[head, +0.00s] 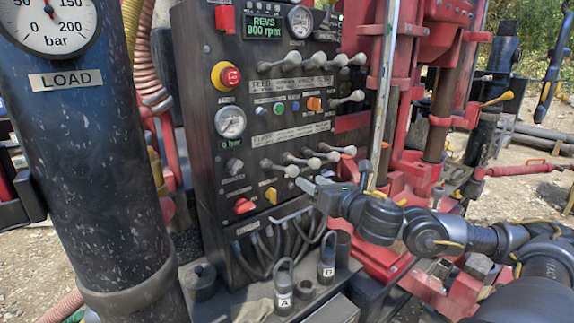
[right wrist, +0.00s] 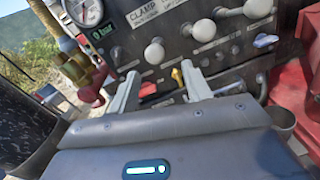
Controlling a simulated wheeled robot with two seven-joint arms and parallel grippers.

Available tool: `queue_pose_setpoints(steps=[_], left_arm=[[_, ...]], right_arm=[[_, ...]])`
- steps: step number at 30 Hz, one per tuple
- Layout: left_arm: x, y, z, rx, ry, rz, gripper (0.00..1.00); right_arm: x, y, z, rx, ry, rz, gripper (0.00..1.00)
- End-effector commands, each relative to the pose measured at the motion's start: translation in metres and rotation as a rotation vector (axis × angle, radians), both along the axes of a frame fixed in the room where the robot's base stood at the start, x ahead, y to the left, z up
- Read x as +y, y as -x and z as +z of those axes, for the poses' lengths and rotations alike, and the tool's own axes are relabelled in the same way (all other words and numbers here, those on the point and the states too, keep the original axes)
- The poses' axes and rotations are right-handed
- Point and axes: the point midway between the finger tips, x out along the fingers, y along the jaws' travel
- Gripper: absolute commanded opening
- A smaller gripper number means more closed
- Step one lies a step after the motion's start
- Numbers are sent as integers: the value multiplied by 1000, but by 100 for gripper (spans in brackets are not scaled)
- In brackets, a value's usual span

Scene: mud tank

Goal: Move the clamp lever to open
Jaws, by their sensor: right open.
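The lower control row holds several levers with pale ball knobs. The clamp lever appears to be the leftmost one (head: 291,170), though its label is too small to read in the head view. In the right wrist view, a pale knob (right wrist: 154,52) stands just below a label reading CLAMP. My right gripper (head: 318,184) is open, its two fingers apart and pointing at the panel, just below and right of that lever. In the right wrist view the fingers (right wrist: 159,84) are empty, with the knob above and beyond the gap, apart from them. My left gripper does not show.
The black control panel (head: 222,178) carries an upper lever row (head: 318,58), a red emergency button (head: 229,76) and gauges. A yellow knob (head: 271,195) and hoses (head: 262,248) sit below. A dark cylinder (head: 100,180) blocks the left; red rig frame (head: 393,235) stands right.

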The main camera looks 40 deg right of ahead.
Motion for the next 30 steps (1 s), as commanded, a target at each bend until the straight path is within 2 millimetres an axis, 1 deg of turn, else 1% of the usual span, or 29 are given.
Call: queue_pose_setpoints(steps=[1,3,10,23,27,30], left_arm=[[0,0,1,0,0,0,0],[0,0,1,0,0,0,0],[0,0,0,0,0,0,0],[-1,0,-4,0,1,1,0],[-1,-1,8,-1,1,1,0],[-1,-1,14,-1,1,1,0]], right_arm=[[6,2,4,-2,17,13,49],[8,2,6,-5,27,17,49],[8,-2,6,-7,24,18,49],[6,-26,7,-10,24,15,49],[0,-36,10,-11,17,4,49],[1,-44,10,-10,17,8,49]])
